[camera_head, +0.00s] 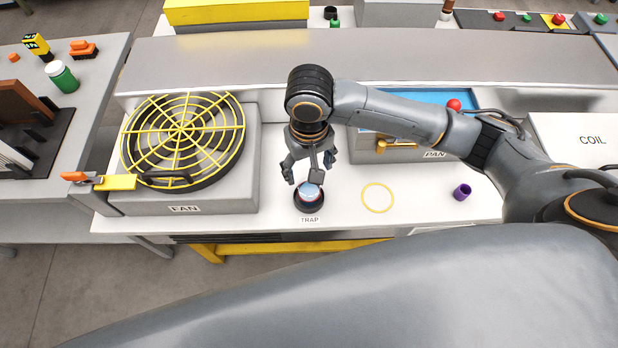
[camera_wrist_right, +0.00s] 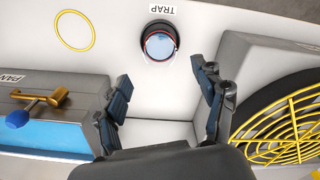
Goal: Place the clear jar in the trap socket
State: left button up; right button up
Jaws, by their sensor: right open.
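The clear jar (camera_head: 310,191) sits inside the black trap socket (camera_head: 309,207), behind the TRAP label. In the right wrist view the jar (camera_wrist_right: 160,46) shows as a pale bluish disc with a red ring around it, within the dark rim of the socket (camera_wrist_right: 146,34). It looks upright from above; how deep it sits I cannot tell. My right gripper (camera_head: 309,171) is above and slightly behind the jar, partly covering it in the head view. In the wrist view the fingers (camera_wrist_right: 160,76) are spread and apart from the jar, with nothing between them. My left gripper is not in view.
The FAN unit (camera_head: 228,191) with its yellow grille stands left of the socket. The PAN box (camera_head: 366,152) is behind right. A yellow ring (camera_head: 378,198) and a purple cup (camera_head: 462,192) lie to the right on the white surface. A steel ledge (camera_head: 420,58) runs behind.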

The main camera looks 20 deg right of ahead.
jog(key=shift+r, duration=1.65)
